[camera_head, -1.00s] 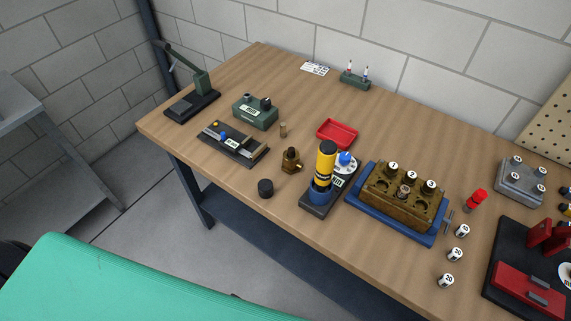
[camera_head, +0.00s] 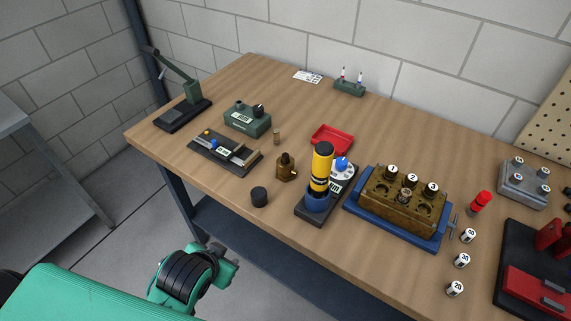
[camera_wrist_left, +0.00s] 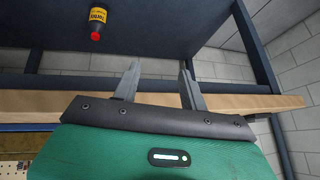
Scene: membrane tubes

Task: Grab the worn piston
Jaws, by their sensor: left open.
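I cannot tell for sure which thing is the worn piston. A small metal-topped part (camera_head: 404,195) sits in the brown block (camera_head: 375,209), among caps marked 1, 2 and 3. My right gripper is not in view.
The wooden bench (camera_head: 210,87) carries a black-and-yellow cylinder (camera_head: 321,165) on a dark stand, a brass part (camera_head: 286,167), a black cap (camera_head: 259,197), a red tray (camera_head: 332,138) and numbered weights (camera_head: 462,260). A yellow bottle with a red cap (camera_wrist_left: 101,20) shows in the left wrist view.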

